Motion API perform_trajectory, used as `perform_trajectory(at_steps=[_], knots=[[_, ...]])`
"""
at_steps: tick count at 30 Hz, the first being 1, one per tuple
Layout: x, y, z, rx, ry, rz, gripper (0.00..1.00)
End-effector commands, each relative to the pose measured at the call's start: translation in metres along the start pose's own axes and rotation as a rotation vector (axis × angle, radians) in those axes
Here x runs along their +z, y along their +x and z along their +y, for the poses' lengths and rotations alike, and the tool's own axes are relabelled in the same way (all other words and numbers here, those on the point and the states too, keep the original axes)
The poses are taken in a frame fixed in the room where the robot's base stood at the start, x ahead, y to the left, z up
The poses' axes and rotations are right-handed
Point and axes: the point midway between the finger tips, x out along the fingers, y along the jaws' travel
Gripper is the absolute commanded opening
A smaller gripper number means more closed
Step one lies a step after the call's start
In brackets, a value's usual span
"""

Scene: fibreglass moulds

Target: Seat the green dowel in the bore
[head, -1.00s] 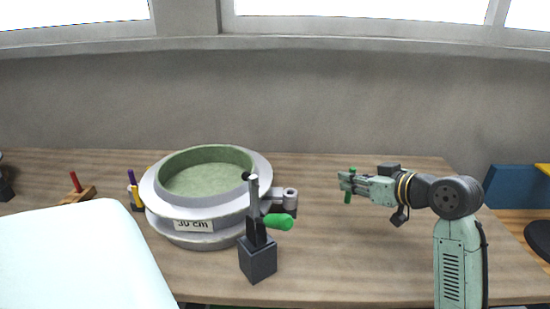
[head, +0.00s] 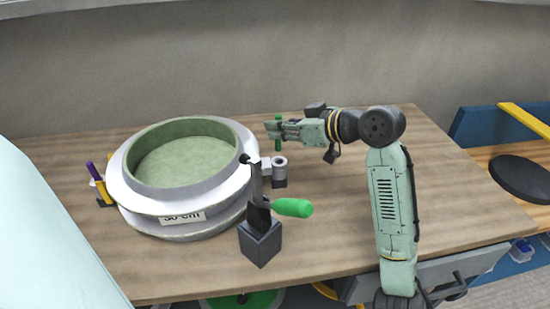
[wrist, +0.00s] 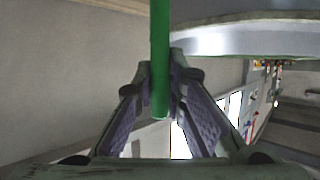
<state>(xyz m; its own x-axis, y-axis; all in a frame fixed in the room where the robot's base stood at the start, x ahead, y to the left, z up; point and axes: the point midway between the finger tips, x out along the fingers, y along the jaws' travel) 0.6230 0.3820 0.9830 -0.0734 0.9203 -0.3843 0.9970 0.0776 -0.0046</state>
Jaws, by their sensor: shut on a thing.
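The green dowel (head: 278,146) is upright in my gripper (head: 272,131), which is shut on it, in the head view. The dowel (wrist: 160,50) also shows large between the fingers of my gripper (wrist: 162,72) in the wrist view. A grey hollow boss (head: 280,163) with an open top stands on the right side of the round mould (head: 125,195); its opening is the bore. The dowel's lower end appears just above and behind the boss in the picture, with a gap. Exact alignment in depth cannot be told.
A toggle clamp with a green handle (head: 292,208) stands on a dark block (head: 262,246) in front of the boss. Purple and yellow pegs (head: 97,178) stand left of the mould.

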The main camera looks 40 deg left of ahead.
Motion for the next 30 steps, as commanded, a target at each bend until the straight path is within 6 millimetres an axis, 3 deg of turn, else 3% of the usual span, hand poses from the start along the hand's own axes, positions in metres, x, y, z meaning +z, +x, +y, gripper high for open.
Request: perform_trajectory(at_steps=[15, 25, 26, 30], knots=[[0.064, 0.026, 0.000, 0.000, 0.005, 0.000, 0.00], [0.072, 0.030, 0.000, -0.002, 0.000, -0.004, 0.00], [0.072, 0.030, 0.000, -0.003, 0.001, -0.005, 0.12], [0.072, 0.031, -0.001, -0.004, 0.002, -0.007, 0.21]])
